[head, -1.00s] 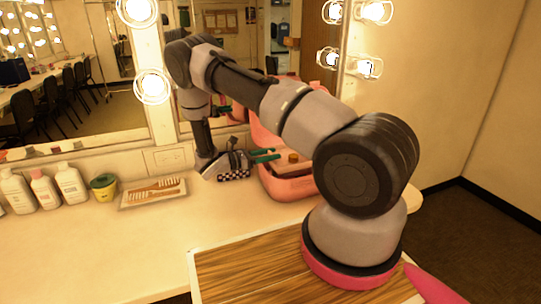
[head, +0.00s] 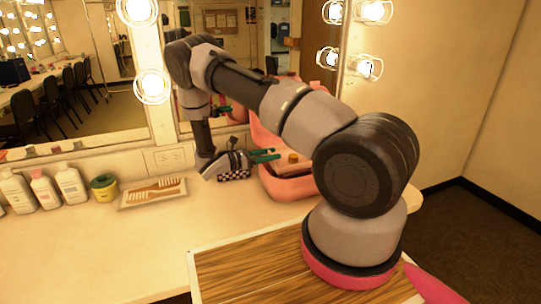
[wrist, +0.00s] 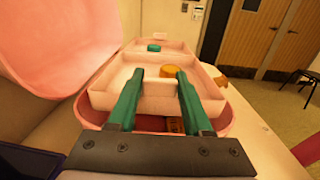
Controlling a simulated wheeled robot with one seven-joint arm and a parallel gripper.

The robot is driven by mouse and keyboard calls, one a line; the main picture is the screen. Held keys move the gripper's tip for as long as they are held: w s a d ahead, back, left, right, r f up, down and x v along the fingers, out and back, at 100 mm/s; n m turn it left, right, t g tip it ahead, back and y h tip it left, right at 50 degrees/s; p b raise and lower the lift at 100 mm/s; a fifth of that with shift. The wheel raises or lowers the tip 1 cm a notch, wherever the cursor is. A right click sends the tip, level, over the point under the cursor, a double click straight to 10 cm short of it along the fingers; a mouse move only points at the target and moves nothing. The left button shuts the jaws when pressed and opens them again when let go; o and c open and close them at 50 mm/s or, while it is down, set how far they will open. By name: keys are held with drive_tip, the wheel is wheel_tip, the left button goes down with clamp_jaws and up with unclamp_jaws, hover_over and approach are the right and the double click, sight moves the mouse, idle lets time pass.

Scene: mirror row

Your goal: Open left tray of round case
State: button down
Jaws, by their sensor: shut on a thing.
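The round pink case (head: 290,188) stands on the counter with its lid (head: 264,130) raised; the lid fills the upper left of the wrist view (wrist: 60,40). A pale tray (wrist: 112,82) with raised walls sits in the case, above its darker inside. A small orange-brown jar (wrist: 170,71) and a green item (wrist: 153,48) are in the tray. My gripper (wrist: 160,75) reaches over the near part of the tray. Its green fingers are shut on the tray with a pale wall between them; the exact contact is hard to see. In the head view my gripper (head: 266,155) enters from the left.
A dish with combs (head: 153,192), a yellow jar with a green lid (head: 104,187) and white bottles (head: 70,185) stand to the left. The mirror is close behind.

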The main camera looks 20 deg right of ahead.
drive_tip(key=a, duration=0.8)
drive_tip(key=shift+a, duration=0.35)
drive_tip(key=shift+c, duration=1.6)
unclamp_jaws()
drive_tip(key=a, duration=1)
drive_tip(key=shift+a, duration=0.4)
